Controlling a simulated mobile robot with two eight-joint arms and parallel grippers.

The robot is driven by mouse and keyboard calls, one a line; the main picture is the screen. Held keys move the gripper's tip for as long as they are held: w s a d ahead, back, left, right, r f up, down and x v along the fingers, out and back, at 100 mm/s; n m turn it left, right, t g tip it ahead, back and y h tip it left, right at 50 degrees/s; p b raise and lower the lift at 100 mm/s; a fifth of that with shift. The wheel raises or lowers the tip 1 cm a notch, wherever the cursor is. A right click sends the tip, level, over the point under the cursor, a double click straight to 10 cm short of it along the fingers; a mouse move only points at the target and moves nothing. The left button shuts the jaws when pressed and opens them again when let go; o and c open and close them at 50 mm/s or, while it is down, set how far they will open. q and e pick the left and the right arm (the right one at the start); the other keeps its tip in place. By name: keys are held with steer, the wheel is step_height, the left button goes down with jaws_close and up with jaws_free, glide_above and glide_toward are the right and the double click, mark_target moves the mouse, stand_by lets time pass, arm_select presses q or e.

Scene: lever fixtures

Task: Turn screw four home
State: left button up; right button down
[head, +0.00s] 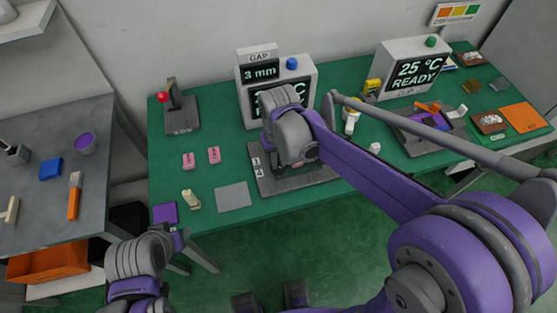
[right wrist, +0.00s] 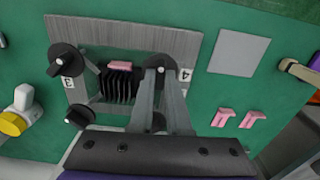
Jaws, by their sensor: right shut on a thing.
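The clamp fixture is a grey plate (head: 265,184) on the green table, partly hidden behind my right wrist. In the right wrist view the plate (right wrist: 120,32) carries a dark ribbed stack (right wrist: 118,86) with black-headed screws around it. Screw four (right wrist: 154,62), beside the label 4, has its head between the fingertips of my right gripper (right wrist: 160,80), which is shut on it. Screw three (right wrist: 66,58) stands at the left, and another screw (right wrist: 79,115) sits below it. My left gripper (head: 183,238) is at the table's front left, apart from the fixture; its jaws are unclear.
A display (head: 262,71) reads GAP 3 mm behind the fixture. Pink pieces (head: 188,161), a grey square (head: 233,197) and a red-knobbed lever (head: 174,102) are left of it. A 25 °C READY box (head: 414,70) and a grey tray (head: 440,146) are to the right.

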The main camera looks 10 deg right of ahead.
steer(key=m, duration=0.3)
steer(key=shift+m, duration=0.4)
steer(key=m, duration=0.3)
steer(key=shift+m+b, duration=0.3)
steer(key=shift+b, duration=0.1)
steer(key=m, duration=1.3)
steer(key=shift+m+b, duration=0.3)
steer(key=shift+b, duration=0.05)
steer(key=m, duration=0.6)
steer(key=shift+m, duration=0.3)
steer(key=c, duration=0.9)
jaws_free()
